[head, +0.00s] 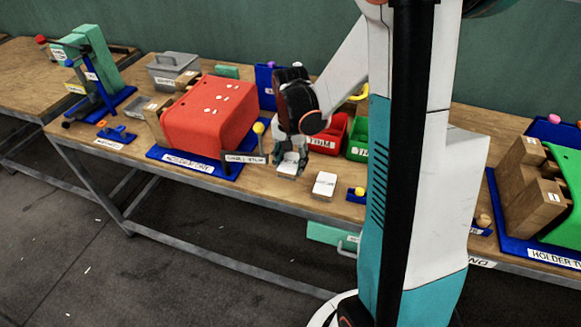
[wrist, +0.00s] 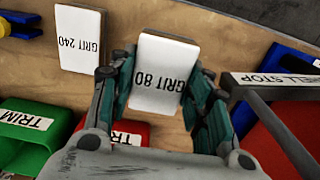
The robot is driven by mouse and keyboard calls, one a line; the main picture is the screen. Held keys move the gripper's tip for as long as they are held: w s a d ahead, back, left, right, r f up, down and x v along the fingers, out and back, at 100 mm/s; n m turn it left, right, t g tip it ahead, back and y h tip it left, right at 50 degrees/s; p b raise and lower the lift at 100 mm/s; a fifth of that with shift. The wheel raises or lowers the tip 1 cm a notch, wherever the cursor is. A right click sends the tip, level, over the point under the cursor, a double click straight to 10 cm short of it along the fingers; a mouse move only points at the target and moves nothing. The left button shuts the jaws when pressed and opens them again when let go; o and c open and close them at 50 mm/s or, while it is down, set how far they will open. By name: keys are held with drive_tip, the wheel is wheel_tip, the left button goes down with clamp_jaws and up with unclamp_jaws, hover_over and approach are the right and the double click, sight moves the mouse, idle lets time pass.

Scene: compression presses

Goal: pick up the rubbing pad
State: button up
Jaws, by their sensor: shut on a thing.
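A white rubbing pad marked GRIT 80 (wrist: 160,84) sits between the two fingers of my gripper (wrist: 163,68) in the wrist view. The fingers are closed against its long sides. I cannot tell whether the pad touches the bench top. A second white pad, marked GRIT 240 (wrist: 86,40), lies beside it, apart from the fingers; it also shows in the head view (head: 325,185).
A red press cover (head: 208,112) on a blue base stands left of my gripper, with a labelled stop bar (head: 243,158) close by. A red TRIM bin (head: 328,138) and a green bin (head: 357,140) stand behind right. The bench's front edge is near.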

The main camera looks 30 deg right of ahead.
sight(290, 162)
wheel_tip(290, 162, up, 15)
drive_tip(key=p, duration=0.4)
drive_tip(key=shift+f, duration=0.15)
drive_tip(key=shift+o, duration=0.3)
